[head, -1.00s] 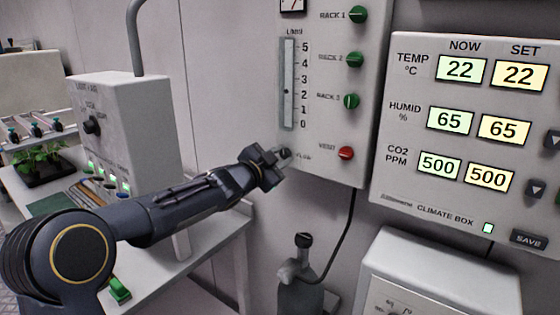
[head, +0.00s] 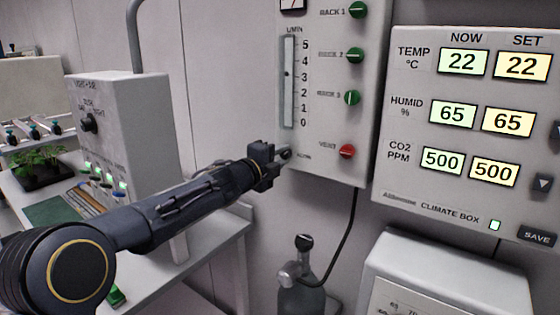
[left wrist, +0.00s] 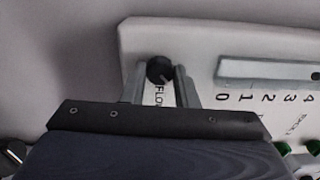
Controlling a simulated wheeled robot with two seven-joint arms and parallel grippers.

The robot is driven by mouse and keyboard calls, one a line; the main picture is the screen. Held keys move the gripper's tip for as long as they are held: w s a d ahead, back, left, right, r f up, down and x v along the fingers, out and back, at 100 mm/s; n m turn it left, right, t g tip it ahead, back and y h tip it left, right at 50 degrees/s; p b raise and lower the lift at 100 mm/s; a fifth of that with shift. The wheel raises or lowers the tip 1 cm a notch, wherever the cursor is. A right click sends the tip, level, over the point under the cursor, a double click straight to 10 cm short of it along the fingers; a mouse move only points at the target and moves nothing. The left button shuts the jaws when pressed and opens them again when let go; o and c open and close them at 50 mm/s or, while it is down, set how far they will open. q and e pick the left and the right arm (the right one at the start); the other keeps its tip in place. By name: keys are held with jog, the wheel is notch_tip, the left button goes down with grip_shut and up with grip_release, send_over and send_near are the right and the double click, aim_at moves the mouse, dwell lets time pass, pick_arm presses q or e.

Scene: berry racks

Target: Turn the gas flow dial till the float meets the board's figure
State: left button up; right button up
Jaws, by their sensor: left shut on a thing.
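The gas panel (head: 330,170) has an upright flow tube (head: 288,110) marked L/MIN, with figures 0 to 5. The small dark float (head: 287,73) sits just above the 3 mark. The dark FLOW dial (left wrist: 160,70) at the panel's lower corner is between the two fingers of my left gripper (left wrist: 160,84), which is shut on it. In the head view, my left gripper (head: 283,155) covers most of the dial. No board with a flow figure can be made out. My right gripper is not in view.
Green rack valves (head: 355,55) and a red VENT valve (head: 347,151) are on the same panel. The climate box (head: 460,205) hangs to the right. A gas bottle (head: 302,290) stands below. A light box (head: 130,120) stands on the bench at left.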

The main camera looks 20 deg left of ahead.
pick_arm(q)
jog(key=m+b, duration=0.1)
jog(key=m, duration=0.5)
jog(key=shift+f+b, duration=0.15)
jog(key=shift+b, duration=0.2)
jog(key=shift+m, duration=0.3)
jog(key=o, duration=1)
jog(key=b+v, duration=0.1)
jog(key=v, duration=0.7)
